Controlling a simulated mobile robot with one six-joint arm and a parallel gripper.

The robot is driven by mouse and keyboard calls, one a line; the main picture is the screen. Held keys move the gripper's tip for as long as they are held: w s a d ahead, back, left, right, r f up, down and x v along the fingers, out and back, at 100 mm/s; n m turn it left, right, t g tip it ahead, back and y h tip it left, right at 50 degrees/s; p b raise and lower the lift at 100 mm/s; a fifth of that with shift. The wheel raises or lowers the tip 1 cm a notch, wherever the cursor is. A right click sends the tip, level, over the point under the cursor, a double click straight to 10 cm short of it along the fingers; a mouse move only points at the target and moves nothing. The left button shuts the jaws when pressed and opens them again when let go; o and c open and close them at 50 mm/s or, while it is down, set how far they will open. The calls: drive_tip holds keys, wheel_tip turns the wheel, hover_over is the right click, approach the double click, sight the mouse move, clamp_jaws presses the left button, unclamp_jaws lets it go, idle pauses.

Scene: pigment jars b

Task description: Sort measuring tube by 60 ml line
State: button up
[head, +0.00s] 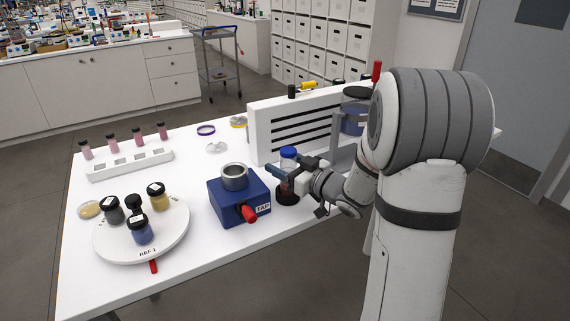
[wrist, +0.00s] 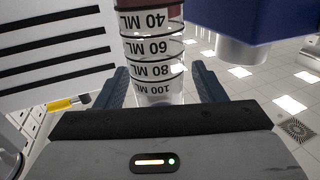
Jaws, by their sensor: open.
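The measuring tube (wrist: 160,60) is clear, with black lines and labels from 40 ML to 100 ML. The wrist picture is upside down, so the tube's bottom lies toward its upper edge. Reddish content shows around the 40 ML label, and the tube is clear at the 60 ML line; the exact level is hard to read. My gripper (wrist: 162,88) is open, with one finger on each side of the tube near the 100 ML label. In the head view my gripper (head: 286,172) is beside a blue-topped vessel (head: 288,153) above a dark round base (head: 287,197).
The blue TAP box (head: 238,200) with a grey cup (head: 235,174) stands left of my gripper. A white slotted panel (head: 300,125) stands behind. A turntable (head: 170,235) with several jars, and a long white rack (head: 131,165), are farther left.

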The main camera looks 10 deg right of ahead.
drive_tip(key=shift+s+d, duration=0.1)
drive_tip(key=v, duration=0.7)
drive_tip(key=shift+s+d, duration=0.15)
drive_tip(key=shift+s, duration=0.1)
